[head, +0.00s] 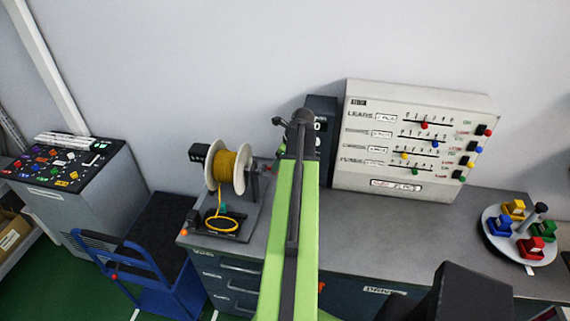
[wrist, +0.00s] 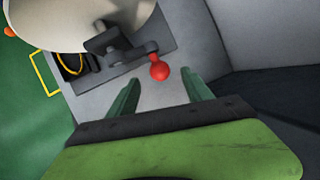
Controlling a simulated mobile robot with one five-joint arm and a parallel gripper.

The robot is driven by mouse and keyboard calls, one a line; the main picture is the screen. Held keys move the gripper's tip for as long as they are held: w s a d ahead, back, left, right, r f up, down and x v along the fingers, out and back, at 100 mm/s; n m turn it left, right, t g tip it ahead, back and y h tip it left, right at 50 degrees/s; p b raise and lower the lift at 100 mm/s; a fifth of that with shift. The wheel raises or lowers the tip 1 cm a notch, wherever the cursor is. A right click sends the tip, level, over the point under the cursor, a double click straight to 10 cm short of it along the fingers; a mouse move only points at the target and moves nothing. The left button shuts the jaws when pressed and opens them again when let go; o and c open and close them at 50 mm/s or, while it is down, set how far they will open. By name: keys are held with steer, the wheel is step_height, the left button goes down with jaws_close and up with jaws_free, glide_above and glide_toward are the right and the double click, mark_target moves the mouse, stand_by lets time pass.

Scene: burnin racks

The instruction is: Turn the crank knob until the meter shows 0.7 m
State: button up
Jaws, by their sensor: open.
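The crank knob is a red ball (wrist: 159,71) on a short dark arm in the wrist view, beside the white spool flange (wrist: 80,18). My gripper (wrist: 162,88) is open, and the knob shows just beyond and between its two dark green fingertips, with nothing held. In the head view the spool of yellow wire (head: 232,168) stands on a grey base, with a loop of yellow wire (head: 221,224) at its front. A dark meter box (head: 321,126) stands behind my green arm; its display is partly hidden and I cannot read the full figure.
A white panel (head: 350,180) with coloured sliders stands at the back of the bench (head: 400,219). A blue cart (head: 120,262) and grey cabinet stand left. The bench front centre is clear.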

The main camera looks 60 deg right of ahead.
steer(key=b+x, duration=0.3)
steer(key=x, duration=0.2)
steer(key=shift+r, duration=0.1)
jaws_close()
steer(key=shift+w+d+r+p, duration=0.1)
steer(key=shift+d+r+p, duration=0.1)
steer(key=shift+r+p, duration=0.5)
steer(key=shift+d+r+p, duration=0.15)
steer(key=shift+r+p, duration=0.45)
steer(key=shift+p, duration=0.1)
